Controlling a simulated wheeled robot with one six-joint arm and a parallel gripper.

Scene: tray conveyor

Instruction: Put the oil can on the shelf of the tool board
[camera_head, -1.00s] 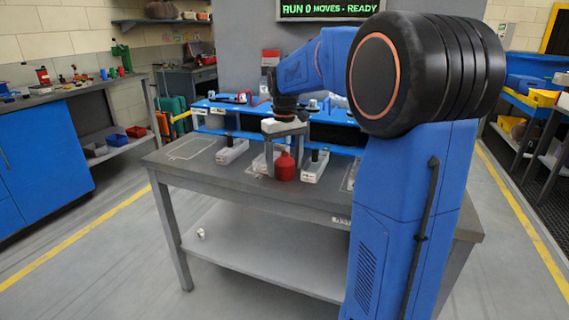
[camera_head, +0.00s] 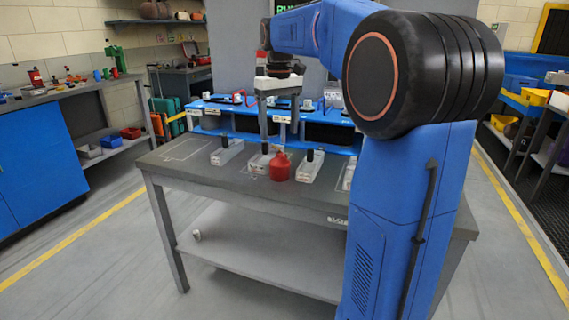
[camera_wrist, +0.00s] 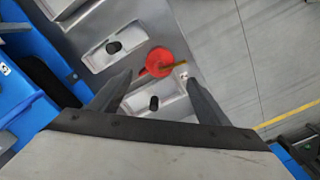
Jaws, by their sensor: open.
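A round red can (camera_head: 280,168) with a narrow neck stands upright on the grey table; it looks like the oil can. In the wrist view the red can (camera_wrist: 158,62) lies beyond my fingertips, with a thin yellowish strip beside it. My gripper (camera_head: 279,138) points down above the table, open and empty, above and a little behind the can and apart from it. Its two fingers (camera_wrist: 158,82) show spread in the wrist view. A wall shelf (camera_head: 155,21) is at the upper left; I cannot tell whether it belongs to the tool board.
Pale trays with dark upright pegs (camera_head: 227,152) stand beside the can on the table (camera_head: 185,172). A blue rack (camera_head: 225,108) runs along the table's back. A blue bench (camera_head: 40,150) with small items stands at left. My blue arm hides the table's right part. Floor at left is clear.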

